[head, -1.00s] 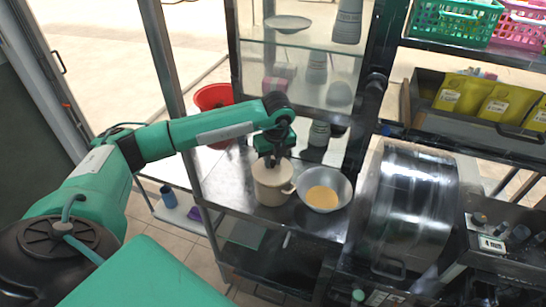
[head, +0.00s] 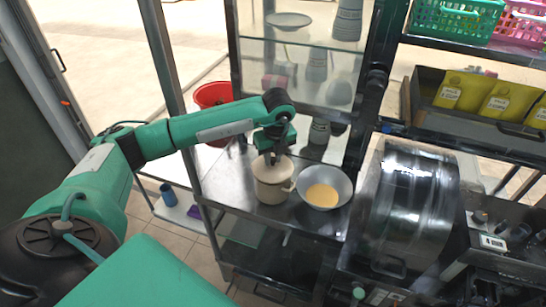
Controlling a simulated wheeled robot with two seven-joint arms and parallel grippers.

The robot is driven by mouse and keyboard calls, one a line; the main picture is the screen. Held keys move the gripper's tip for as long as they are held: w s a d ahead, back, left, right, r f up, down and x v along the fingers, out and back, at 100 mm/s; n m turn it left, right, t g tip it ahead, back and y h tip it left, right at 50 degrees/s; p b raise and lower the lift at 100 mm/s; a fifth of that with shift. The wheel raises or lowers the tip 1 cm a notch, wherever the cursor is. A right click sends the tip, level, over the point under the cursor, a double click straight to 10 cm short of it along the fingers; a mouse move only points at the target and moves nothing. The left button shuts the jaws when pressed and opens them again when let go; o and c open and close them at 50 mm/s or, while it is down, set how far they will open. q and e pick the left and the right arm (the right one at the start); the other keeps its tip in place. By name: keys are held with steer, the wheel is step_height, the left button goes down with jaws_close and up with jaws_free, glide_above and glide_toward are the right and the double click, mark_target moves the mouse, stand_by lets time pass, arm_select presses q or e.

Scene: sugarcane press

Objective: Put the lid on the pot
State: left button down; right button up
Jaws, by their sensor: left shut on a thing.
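A cream pot (head: 271,188) with a side handle stands upright on the metal shelf of the cabinet. A cream lid (head: 284,168) is at the pot's top, partly hidden behind my gripper. My left gripper (head: 272,159) reaches in from the left, points down and is shut on the lid. Whether the lid rests fully on the rim is hard to tell at this size. My right gripper is not in view.
A metal bowl (head: 325,187) with yellow contents stands close to the right of the pot. A red bucket (head: 213,96) is behind the cabinet post. A large metal drum (head: 408,208) stands further right. Bare shelf (head: 226,180) lies left of the pot.

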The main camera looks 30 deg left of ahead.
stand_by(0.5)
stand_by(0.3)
arm_select(q)
steer(key=shift+f+b, duration=0.5)
steer(key=shift+b, duration=0.2)
steer(key=c, duration=1.5)
jaws_free()
steer(key=shift+c, duration=0.2)
steer(key=shift+r, duration=0.1)
